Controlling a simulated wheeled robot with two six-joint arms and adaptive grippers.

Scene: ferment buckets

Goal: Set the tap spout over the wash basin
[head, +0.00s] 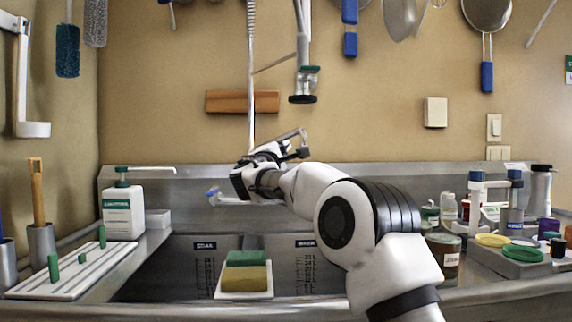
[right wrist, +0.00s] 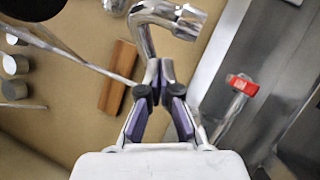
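The chrome tap spout (head: 292,134) shows above the back of the sink, its nozzle at the right end. In the right wrist view the curved spout (right wrist: 145,35) runs up from between my fingertips to its nozzle. My right gripper (head: 262,160) has its fingers close together around the spout's tube, and they look shut on it (right wrist: 160,72). The sink has a left basin (head: 182,270) and a right basin (head: 320,272), each with a small label I cannot read surely. My right arm hides part of the right basin. My left gripper is not in view.
A green and yellow sponge (head: 246,272) rests on a white holder between the basins. A soap bottle (head: 123,210) and a white drying rack (head: 75,268) stand left. Jars (head: 443,253) and coloured lids (head: 523,253) crowd the right. A hanging spray hose (head: 303,75) is above.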

